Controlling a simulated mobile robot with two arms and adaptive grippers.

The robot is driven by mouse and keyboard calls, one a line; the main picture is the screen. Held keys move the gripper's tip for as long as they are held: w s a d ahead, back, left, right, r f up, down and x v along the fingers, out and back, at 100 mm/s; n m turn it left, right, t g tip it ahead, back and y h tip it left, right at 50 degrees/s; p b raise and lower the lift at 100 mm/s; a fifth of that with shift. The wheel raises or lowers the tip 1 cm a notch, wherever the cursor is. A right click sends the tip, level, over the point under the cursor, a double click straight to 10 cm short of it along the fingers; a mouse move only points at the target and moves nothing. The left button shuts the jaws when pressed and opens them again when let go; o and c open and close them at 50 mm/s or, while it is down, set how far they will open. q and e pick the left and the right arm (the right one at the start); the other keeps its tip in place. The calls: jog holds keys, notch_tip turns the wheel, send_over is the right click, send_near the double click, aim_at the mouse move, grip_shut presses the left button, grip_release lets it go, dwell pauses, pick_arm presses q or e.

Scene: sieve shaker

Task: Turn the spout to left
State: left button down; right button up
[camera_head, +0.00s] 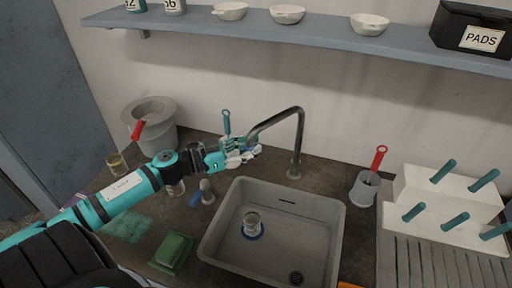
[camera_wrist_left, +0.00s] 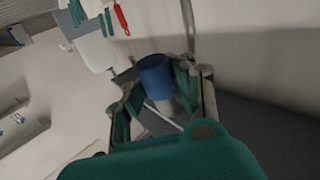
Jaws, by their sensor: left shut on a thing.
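The grey metal tap's spout (camera_head: 275,118) rises from its base (camera_head: 294,172) behind the sink and bends over to the left. Its free end reaches my left gripper (camera_head: 243,155), left of the tap base and above the counter by the sink's back left corner. My left gripper is shut on the end of the spout. In the left wrist view the fingers (camera_wrist_left: 165,98) stand on either side of a blue cylinder (camera_wrist_left: 155,75), which looks like the spout's end piece. The fingers partly hide the spout's end in the head view. My right gripper is not in view.
The sink (camera_head: 334,225) holds a small beaker (camera_head: 251,220). A blue-handled fitting (camera_head: 199,196) and a green sponge (camera_head: 173,250) are left of it. A grey bucket (camera_head: 158,130) stands behind my left arm. A red-handled brush (camera_head: 378,158) and a white drying rack (camera_head: 440,205) stand right.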

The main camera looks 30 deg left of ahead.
pick_arm(q)
jog(key=shift+a+f, duration=0.15)
jog(key=shift+f, duration=0.15)
jog(key=c, duration=1.6)
grip_release()
jog(key=shift+c, duration=0.2)
jog(key=o, duration=0.4)
jog(key=shift+s+a+r, duration=0.1)
jog(key=shift+s+a, duration=0.25)
jog(key=shift+o, duration=1.1)
jog(key=shift+a, duration=0.1)
jog(key=shift+w+r, duration=0.1)
jog(key=shift+w+d, duration=0.1)
jog(key=shift+d, duration=0.15)
jog(key=v, duration=1.2)
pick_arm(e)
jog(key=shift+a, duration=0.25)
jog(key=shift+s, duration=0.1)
